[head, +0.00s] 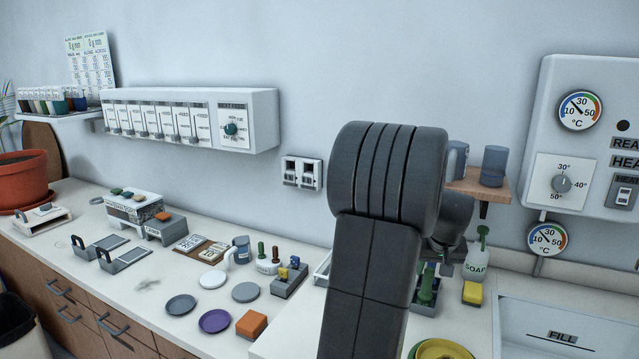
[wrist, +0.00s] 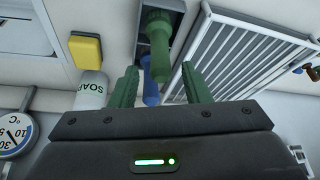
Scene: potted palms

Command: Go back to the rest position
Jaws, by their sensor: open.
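My gripper (wrist: 161,72) is open in the wrist view, with its two green fingers apart. A green-handled tool (wrist: 160,38) and a blue-handled tool (wrist: 150,88) show in and in front of the gap between the fingers. They stand in a grey holder (wrist: 140,50). I see no contact between the fingers and the handles, but the depth between them is hard to judge. In the head view my arm fills the middle and hides most of my gripper. The green handle (head: 427,284) shows just right of my arm there.
A soap bottle (head: 476,262) and yellow sponge (head: 472,293) stand close right of the holder. A white wire rack (wrist: 225,50) is beside it. A wall shelf (head: 480,186) carries cups. The sink (head: 560,318) is at right. Plates and an orange block (head: 251,324) lie left.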

